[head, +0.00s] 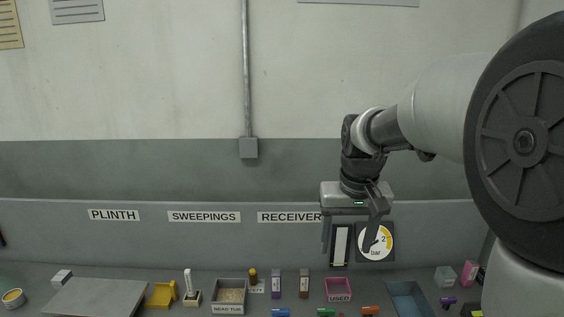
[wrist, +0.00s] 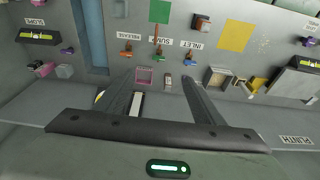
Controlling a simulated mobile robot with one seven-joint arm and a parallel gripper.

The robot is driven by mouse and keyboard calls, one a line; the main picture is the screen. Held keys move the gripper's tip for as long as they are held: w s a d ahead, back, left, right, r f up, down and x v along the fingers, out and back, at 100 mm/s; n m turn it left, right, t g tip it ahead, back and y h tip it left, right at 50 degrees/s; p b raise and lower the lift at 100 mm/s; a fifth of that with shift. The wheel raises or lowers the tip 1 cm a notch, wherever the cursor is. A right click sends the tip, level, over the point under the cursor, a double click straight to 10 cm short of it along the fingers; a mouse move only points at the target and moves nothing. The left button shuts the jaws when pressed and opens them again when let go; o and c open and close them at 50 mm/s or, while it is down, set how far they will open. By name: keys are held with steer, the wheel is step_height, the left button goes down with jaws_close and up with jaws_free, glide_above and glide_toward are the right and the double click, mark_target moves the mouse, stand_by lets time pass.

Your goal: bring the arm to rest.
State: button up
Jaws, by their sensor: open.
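My gripper (head: 347,245) hangs from my arm at the right of the head view, fingers pointing down, in front of the grey back panel. It is open, and nothing shows between its fingers. Behind it are a dark gauge with a white and yellow dial marked "bar" (head: 376,241) and a dark-framed white strip (head: 340,245). In the wrist view my gripper (wrist: 157,82) shows its two dark fingers apart, above the bench. I cannot tell the exact gap between the fingertips and the panel.
Below stand a pink USED tray (head: 338,298), a bead tub (head: 229,283), a purple box (head: 276,284) and a brown box (head: 304,284). A blue tray (head: 408,298) lies at right, a grey slab (head: 95,297) at left. Coloured valves (wrist: 127,55) show in the wrist view.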

steer(key=s+r+t, duration=0.3)
steer(key=s, duration=1.8)
step_height(320, 180, up, 17)
steer(key=p, duration=1.7)
steer(key=shift+s, duration=0.2)
steer(key=shift+a, duration=0.1)
